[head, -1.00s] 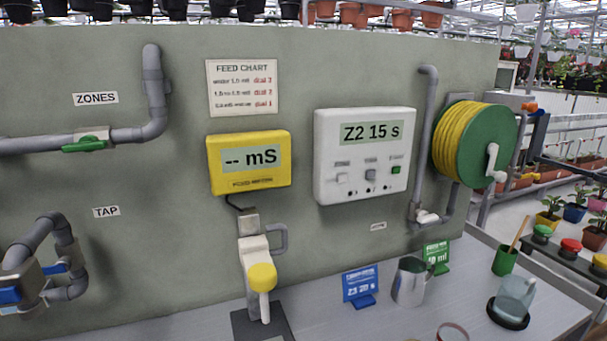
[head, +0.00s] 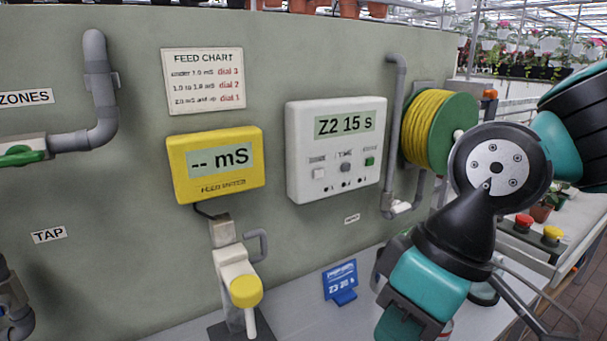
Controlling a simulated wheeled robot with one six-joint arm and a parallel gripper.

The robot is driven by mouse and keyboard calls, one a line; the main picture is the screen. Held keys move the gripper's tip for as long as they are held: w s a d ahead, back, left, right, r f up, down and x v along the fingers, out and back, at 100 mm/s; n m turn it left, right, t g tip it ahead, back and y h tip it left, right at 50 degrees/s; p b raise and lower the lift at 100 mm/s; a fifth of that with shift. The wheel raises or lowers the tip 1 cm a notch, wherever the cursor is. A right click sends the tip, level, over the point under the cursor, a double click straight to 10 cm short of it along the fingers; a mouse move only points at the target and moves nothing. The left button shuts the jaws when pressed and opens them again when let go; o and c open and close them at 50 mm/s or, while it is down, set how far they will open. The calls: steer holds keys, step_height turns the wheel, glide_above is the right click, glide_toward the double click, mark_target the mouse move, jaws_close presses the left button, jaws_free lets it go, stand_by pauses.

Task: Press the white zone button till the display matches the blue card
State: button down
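The white control box (head: 336,150) hangs on the grey-green wall. Its display (head: 345,124) reads "Z2 15 s". The white zone button (head: 318,173) is at the left of the button row, beside a grey button (head: 345,168) and a green button (head: 369,161). The blue card (head: 341,280) stands on the bench below; its small text appears to read "Z3 20 s". My arm fills the right side of the view, to the right of the box and card. No gripper fingers can be made out; the arm runs down towards the bottom edge.
A yellow feed meter (head: 215,165) and a yellow-capped probe (head: 246,290) are left of the box. A grey pipe (head: 393,130) and yellow hose reel (head: 425,125) stand to its right. The wall before the buttons is clear. My arm hides much of the right bench.

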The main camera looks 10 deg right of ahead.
mark_target(318, 174)
steer(key=w+d+m+t+y+p, duration=0.1)
steer(key=w+d+m+t+p, duration=0.2)
steer(key=w+m, duration=0.4)
steer(key=w+d+r+m+t+y+p, duration=0.1)
steer(key=w+m+t+p, duration=0.3)
steer(key=w, duration=1.4)
steer(key=d+m+p, duration=0.1)
steer(key=m, duration=0.2)
steer(key=shift+d+r, duration=0.2)
steer(key=shift+d, duration=0.2)
steer(key=shift+w, duration=0.1)
steer(key=w+a+p, duration=0.1)
steer(key=w+a, duration=0.1)
steer(key=w, duration=0.6)
steer(key=shift+a+p, duration=0.35)
steer(key=shift+w, duration=0.15)
steer(key=shift+w+a, duration=0.15)
steer(key=shift+w, duration=0.2)
